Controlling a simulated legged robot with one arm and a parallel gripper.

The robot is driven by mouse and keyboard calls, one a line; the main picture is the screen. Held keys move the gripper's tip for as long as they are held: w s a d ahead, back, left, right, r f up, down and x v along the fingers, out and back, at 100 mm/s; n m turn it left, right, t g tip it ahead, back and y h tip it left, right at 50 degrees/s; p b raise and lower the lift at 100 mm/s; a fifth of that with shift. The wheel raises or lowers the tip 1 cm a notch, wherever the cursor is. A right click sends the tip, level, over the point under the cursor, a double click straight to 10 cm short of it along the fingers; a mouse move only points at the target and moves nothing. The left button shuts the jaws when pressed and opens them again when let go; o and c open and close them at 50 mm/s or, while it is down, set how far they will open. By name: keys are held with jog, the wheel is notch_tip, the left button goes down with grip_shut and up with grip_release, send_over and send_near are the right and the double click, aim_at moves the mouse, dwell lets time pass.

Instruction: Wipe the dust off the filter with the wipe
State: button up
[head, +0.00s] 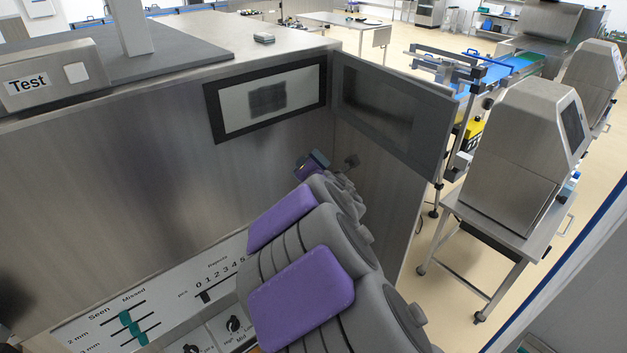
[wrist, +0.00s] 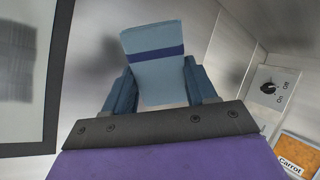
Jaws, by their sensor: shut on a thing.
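The filter (head: 240,119) is a pale panel in a black frame on the steel machine's front, with a dark grey dust patch (head: 268,97) in its middle. In the wrist view the filter (wrist: 22,115) shows at the left edge, with part of the dark patch at its top. My gripper (wrist: 162,88) is shut on the wipe (wrist: 155,65), a light blue folded cloth with a dark blue band. In the head view my gripper (head: 312,165) is below and right of the filter, apart from it; the wipe is hard to make out there.
A hinged door (head: 392,112) stands open just right of the filter. A control panel (head: 150,310) with sliders and knobs is below. A knob (wrist: 268,87) and a Carrot label (wrist: 292,155) show at the right of the wrist view.

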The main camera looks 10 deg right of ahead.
jog(key=s+a+r+n+t+y+p, duration=0.1)
jog(key=s+a+r+n+y+p, duration=0.2)
jog(key=a+r+y, duration=0.5)
jog(key=n+p, duration=0.2)
jog(key=n, duration=0.1)
send_near(246, 108)
jog(key=shift+y, duration=0.4)
jog(key=p+x, duration=0.1)
jog(key=x, duration=0.1)
jog(key=p+x, duration=0.1)
jog(key=x, duration=0.1)
jog(key=shift+w+d+f+p, duration=0.25)
jog(key=shift+p, duration=0.1)
jog(key=shift+a, duration=0.3)
jog(key=shift+w, duration=0.25)
jog(key=shift+b+x, duration=0.35)
jog(key=shift+x, duration=0.55)
